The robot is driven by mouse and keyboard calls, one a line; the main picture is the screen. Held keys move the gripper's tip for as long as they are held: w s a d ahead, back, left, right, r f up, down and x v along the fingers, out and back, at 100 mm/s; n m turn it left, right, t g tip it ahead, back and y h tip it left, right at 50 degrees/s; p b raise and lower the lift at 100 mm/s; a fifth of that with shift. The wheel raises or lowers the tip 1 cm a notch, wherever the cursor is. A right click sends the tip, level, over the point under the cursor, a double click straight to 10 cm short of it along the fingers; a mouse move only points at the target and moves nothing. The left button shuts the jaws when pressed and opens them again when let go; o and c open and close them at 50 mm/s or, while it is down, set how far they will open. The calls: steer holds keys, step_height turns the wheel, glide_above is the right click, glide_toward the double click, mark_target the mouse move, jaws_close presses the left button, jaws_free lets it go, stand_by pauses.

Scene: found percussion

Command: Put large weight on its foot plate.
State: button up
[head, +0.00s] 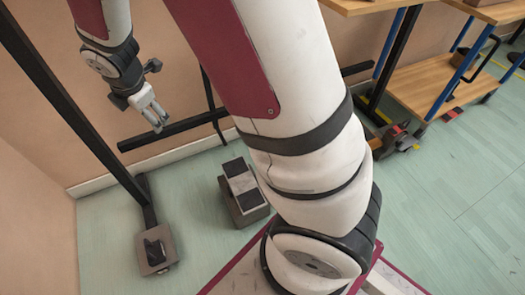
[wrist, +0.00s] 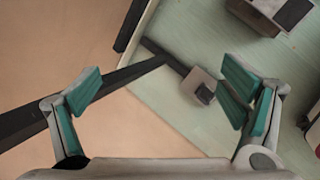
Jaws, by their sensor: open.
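A dark brown block (head: 243,196) with black pads and a pale band on top, probably the large weight, stands on the floor in the head view. It shows partly at the top right of the wrist view (wrist: 272,14). To its left, a grey-brown foot plate (head: 150,264) lies at the end of a black stand's foot, with a small dark object (head: 154,249) on it. The plate shows in the wrist view (wrist: 196,80). My gripper (head: 158,118) is open and empty, raised above the floor near the wall, apart from block and plate.
The black stand's post (head: 75,105) and crossbar (head: 185,127) rise beside the plate. A wooden shelf unit (head: 440,85) with blue legs stands at the right. Green floor (head: 450,200) is clear there. My arm hides the middle.

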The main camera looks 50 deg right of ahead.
steer(key=s+d+r+m+g, duration=0.1)
steer(key=s+d+r+m, duration=0.1)
steer(key=s+r+m, duration=0.55)
steer(key=s+d+r+m+g, duration=0.1)
steer(key=s+d+r+m, duration=0.2)
steer(key=s, duration=0.7)
steer(key=s+a+r+m+g, duration=0.1)
steer(key=s+m, duration=0.4)
steer(key=s, duration=0.6)
steer(key=s+a+r+m+g+y, duration=0.1)
steer(key=s+r+m, duration=0.3)
steer(key=s, duration=0.7)
steer(key=shift+s+a+m+g, duration=0.2)
steer(key=shift+a+m+g, duration=0.25)
steer(key=shift+m, duration=0.2)
step_height(320, 180, up, 35)
steer(key=t+p, duration=0.4)
steer(key=p, duration=2.9)
steer(key=shift+d+r+n+p, duration=0.2)
steer(key=shift+d+n+p, duration=0.1)
steer(key=shift+p, duration=0.1)
